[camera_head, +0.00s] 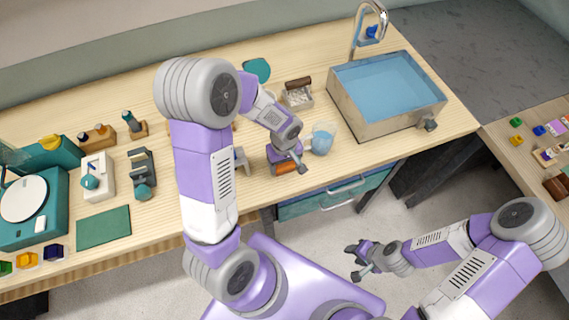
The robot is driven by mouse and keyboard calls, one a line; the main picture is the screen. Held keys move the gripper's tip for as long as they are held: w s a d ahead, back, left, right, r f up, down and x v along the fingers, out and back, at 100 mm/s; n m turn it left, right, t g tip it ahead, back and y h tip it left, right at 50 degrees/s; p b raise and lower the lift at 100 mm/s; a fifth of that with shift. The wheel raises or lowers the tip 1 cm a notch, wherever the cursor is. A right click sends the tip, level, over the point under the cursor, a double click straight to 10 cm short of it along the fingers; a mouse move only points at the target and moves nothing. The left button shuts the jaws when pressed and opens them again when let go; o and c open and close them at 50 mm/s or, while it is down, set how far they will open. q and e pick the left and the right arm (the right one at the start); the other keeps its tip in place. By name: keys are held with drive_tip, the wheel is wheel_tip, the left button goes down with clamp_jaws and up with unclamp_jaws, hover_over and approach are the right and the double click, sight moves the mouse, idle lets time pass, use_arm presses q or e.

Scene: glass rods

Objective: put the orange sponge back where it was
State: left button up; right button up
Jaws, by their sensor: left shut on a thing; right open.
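My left gripper (289,160) is over the front part of the wooden counter, to the left of the sink. It points down and is shut on the orange sponge (286,168). Only a strip of the sponge shows under the gripper. I cannot tell whether the sponge touches the counter. My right gripper (357,261) is open and empty, low over the floor in front of the counter.
The sink (345,108) with blue water stands right of my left gripper. A clear vessel with blue contents (322,141) is close beside that gripper. A small tray (297,99) is behind.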

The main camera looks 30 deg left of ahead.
use_arm(q)
drive_tip(key=shift+w, duration=0.1)
drive_tip(key=shift+f, duration=0.2)
drive_tip(key=o, duration=1.1)
drive_tip(key=shift+r, duration=0.2)
wheel_tip(320, 180, up, 12)
drive_tip(key=p, duration=0.2)
drive_tip(key=shift+p, duration=0.3)
